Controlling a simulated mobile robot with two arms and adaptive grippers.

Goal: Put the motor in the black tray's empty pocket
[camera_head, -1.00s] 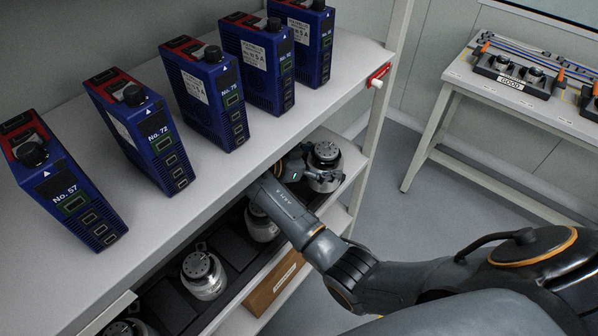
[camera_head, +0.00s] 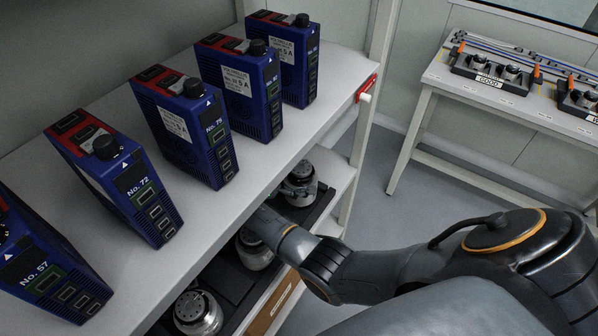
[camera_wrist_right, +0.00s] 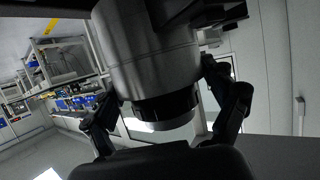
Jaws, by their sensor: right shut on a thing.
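The motor (camera_head: 302,183), a silver cylinder with a dark top, is at the far right end of the lower shelf in the head view. My right gripper (camera_head: 290,190) is shut on it and mostly hidden by the upper shelf's edge. In the right wrist view the motor (camera_wrist_right: 155,70) stands between the two dark fingers (camera_wrist_right: 165,108). The black tray (camera_head: 318,212) lies on the lower shelf, its end just under the motor; I cannot tell whether they touch. Two other motors (camera_head: 255,250) (camera_head: 198,312) sit along the tray. The pocket under the held motor is hidden. My left gripper is not in view.
Several blue drive boxes (camera_head: 190,125) stand on the white upper shelf (camera_head: 335,85), which overhangs the tray. A shelf post (camera_head: 362,150) rises right of the motor. A brown box (camera_head: 270,312) is below. A white table (camera_head: 440,75) with fixtures stands across open floor.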

